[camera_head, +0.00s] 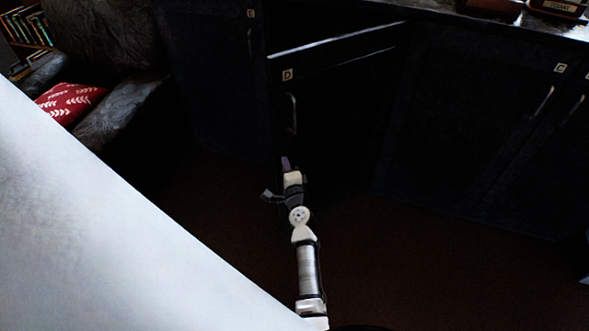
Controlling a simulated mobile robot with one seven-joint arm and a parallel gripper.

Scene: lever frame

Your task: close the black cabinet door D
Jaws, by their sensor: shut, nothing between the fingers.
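The black cabinet door D (340,95) stands ajar, swung out from the cabinet front. Its label D shows near its upper left corner, and a vertical metal handle (291,113) sits below the label. The hinge side appears to be at the right, by the door with label C. My gripper (286,162) is shut and empty. In the picture it lies just below the handle, near the door's free left edge. I cannot tell whether it touches the door. The door's lower part is too dark to make out.
Closed cabinet door C (480,120) is to the right, and cabinet door E (215,80) is to the left. A dark armchair (120,105) with a red cushion (70,102) stands at the left. The dark floor (420,270) looks clear. A large pale surface blocks the lower left.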

